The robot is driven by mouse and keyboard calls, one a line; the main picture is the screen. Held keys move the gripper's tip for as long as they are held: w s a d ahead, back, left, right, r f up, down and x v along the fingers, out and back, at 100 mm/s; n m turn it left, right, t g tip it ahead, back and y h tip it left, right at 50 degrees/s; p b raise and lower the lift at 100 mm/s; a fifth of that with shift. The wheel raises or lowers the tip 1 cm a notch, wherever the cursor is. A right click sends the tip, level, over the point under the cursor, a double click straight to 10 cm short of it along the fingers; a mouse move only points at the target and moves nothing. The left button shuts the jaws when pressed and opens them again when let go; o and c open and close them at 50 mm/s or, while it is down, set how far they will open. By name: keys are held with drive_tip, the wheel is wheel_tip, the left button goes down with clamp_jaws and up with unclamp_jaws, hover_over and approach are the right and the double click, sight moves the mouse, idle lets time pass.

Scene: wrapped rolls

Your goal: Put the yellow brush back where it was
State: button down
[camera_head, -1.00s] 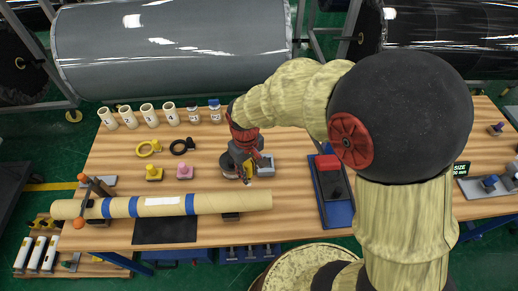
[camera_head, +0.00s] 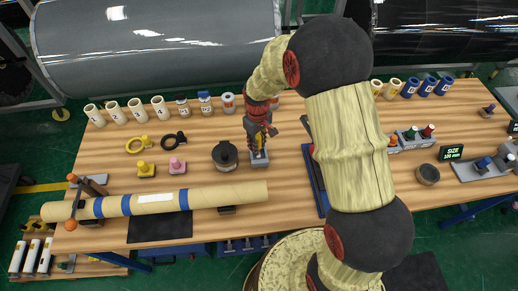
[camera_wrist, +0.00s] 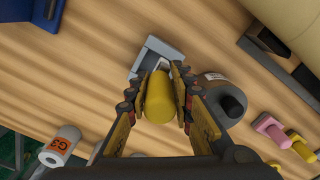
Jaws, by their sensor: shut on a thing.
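The yellow brush shows in the wrist view as a thick yellow handle (camera_wrist: 159,97) between the two fingers of my gripper (camera_wrist: 160,100), which is shut on it. A grey holder (camera_wrist: 154,48) with an opening shows just beyond the handle. In the head view my gripper (camera_head: 262,138) is above the back part of this grey holder (camera_head: 259,161). The lower end of the brush is hidden, and I cannot tell whether it touches the holder.
A dark round pot with a black knob (camera_head: 225,156) stands close on the left of the holder; it also shows in the wrist view (camera_wrist: 224,92). A blue tray (camera_head: 312,172) is on the right. A long tan roll (camera_head: 155,201) lies in front.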

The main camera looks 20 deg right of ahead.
sight(259, 135)
drive_tip(key=shift+w+d+f, duration=0.15)
drive_tip(key=shift+f, duration=0.85)
drive_tip(key=shift+w+d+f, duration=0.15)
drive_tip(key=shift+f, duration=0.85)
drive_tip(key=shift+f+b, duration=0.15)
drive_tip(key=shift+b, duration=0.15)
drive_tip(key=c, duration=1.5)
unclamp_jaws()
drive_tip(key=shift+c, duration=0.2)
wheel_tip(259, 135, up, 12)
drive_tip(key=shift+r+p, duration=0.2)
drive_tip(key=shift+p, duration=0.45)
drive_tip(key=s+r+m+t, duration=0.1)
drive_tip(key=s+r+t, duration=0.1)
drive_tip(key=s+r, duration=0.5)
drive_tip(key=s+r+m+t, duration=0.1)
drive_tip(key=s+r, duration=0.2)
drive_tip(key=r, duration=0.7)
drive_tip(key=s+r+m+t, duration=0.1)
drive_tip(key=s+r, duration=0.2)
drive_tip(key=s, duration=0.4)
drive_tip(key=s+r+m+t, duration=0.1)
drive_tip(key=s+r, duration=0.2)
drive_tip(key=s, duration=0.4)
drive_tip(key=shift+r+t, duration=0.2)
drive_tip(key=shift+t, duration=0.2)
